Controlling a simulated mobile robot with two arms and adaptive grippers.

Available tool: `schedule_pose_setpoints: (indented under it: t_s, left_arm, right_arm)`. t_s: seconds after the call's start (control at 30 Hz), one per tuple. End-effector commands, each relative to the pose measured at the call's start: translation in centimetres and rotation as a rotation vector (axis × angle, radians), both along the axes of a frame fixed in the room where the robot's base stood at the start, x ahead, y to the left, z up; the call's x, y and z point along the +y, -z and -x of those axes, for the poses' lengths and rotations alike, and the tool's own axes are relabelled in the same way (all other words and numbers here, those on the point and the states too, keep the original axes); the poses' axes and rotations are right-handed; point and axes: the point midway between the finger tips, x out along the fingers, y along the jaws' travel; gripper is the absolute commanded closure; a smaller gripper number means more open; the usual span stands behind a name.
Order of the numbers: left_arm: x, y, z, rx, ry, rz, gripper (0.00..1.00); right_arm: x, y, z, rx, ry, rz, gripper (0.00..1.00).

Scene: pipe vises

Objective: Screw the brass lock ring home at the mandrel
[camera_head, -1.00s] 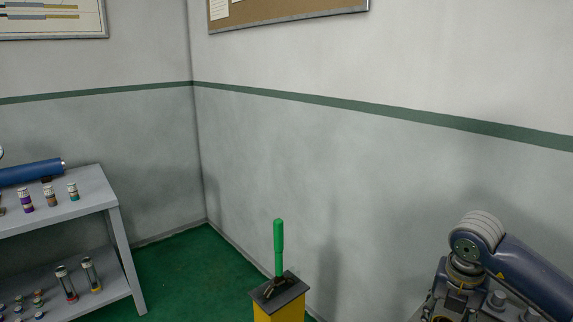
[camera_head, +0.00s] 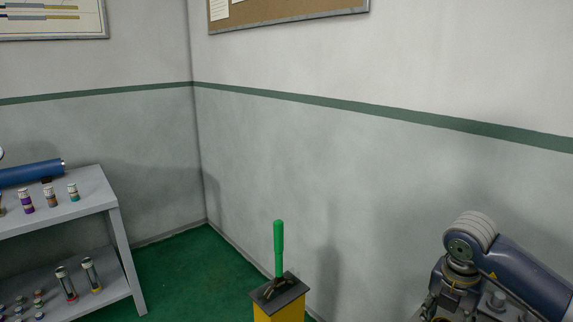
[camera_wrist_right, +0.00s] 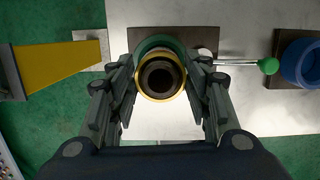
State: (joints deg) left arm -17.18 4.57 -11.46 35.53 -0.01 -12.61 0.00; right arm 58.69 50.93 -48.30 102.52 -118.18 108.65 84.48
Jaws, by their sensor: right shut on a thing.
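The brass lock ring (camera_wrist_right: 160,98) shows in the right wrist view as a golden band around a dark round end with a hollow centre, which appears to be the mandrel (camera_wrist_right: 160,77). My right gripper (camera_wrist_right: 161,77) is shut on the ring, with one finger at its left side and one at its right. A green round body (camera_wrist_right: 152,43) lies behind the ring, partly hidden. How far the ring is seated on the mandrel cannot be told from this angle. My left gripper is in neither view.
In the right wrist view, a lever with a green knob (camera_wrist_right: 268,66) and a blue cylinder (camera_wrist_right: 303,62) lie to the right. A yellow post (camera_head: 279,312) with a green handle (camera_head: 279,247) stands by the wall. A grey shelf (camera_head: 95,190) stands at left.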

Motion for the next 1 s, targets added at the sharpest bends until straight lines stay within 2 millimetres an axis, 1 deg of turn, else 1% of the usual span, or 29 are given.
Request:
schedule_pose_setpoints:
  t_s: [0.07, 0.4, 0.63, 0.8, 1.0]
  left_arm:
    - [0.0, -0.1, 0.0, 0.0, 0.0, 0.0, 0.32]
    - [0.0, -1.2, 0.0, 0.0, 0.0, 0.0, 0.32]
    - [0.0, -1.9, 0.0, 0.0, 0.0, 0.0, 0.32]
    - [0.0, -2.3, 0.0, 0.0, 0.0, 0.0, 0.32]
    - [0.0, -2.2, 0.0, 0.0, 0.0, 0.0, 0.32]
  right_arm:
    - [0.0, 0.0, 0.0, 0.002, 0.03, 0.0, 1.0]
    - [0.1, -0.1, 0.0, 0.002, 0.382, 0.0, 1.0]
    - [0.1, -0.1, 0.0, 0.003, 0.586, 0.0, 1.0]
    - [0.0, 0.0, 0.0, 0.001, 0.677, 0.0, 1.0]
    - [0.0, 0.1, 0.0, 0.001, 0.702, 0.0, 1.0]
